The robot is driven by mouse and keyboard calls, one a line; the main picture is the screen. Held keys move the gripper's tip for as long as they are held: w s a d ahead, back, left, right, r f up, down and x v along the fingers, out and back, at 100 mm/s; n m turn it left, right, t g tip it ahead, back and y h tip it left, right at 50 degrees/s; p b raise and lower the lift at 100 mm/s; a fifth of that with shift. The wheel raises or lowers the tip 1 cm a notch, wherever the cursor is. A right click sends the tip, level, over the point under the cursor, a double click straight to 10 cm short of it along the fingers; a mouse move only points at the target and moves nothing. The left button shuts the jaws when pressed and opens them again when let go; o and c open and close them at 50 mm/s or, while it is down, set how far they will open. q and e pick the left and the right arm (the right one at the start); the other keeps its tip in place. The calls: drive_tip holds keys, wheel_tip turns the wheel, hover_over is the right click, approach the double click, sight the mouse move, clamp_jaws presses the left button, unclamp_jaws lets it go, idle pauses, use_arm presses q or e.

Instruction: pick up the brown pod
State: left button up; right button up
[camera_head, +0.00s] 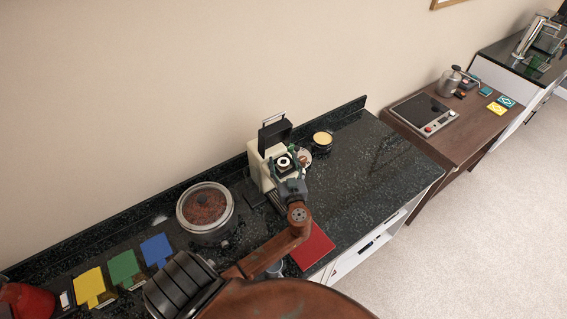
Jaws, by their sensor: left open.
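My left gripper (287,166) is open over the cream coffee machine (256,168), with its fingers spread to either side of a white ring with a dark centre (284,162). The machine's black lid (274,135) stands raised. A small round pale and brownish item (305,156) shows just right of the fingers; it is too small and partly covered to tell whether it is the brown pod. No other brown pod can be made out. My right gripper is not in view.
On the dark counter (385,165) stand a round pot with brown contents (206,207), a yellow-topped round dish (322,138) and a red mat (313,246). Yellow, green and blue cards lie at left. The counter's right part is clear. A wooden table (455,143) holds a hotplate (424,112).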

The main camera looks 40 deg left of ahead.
use_arm(q)
drive_tip(key=c, duration=0.9)
drive_tip(key=shift+r, duration=0.15)
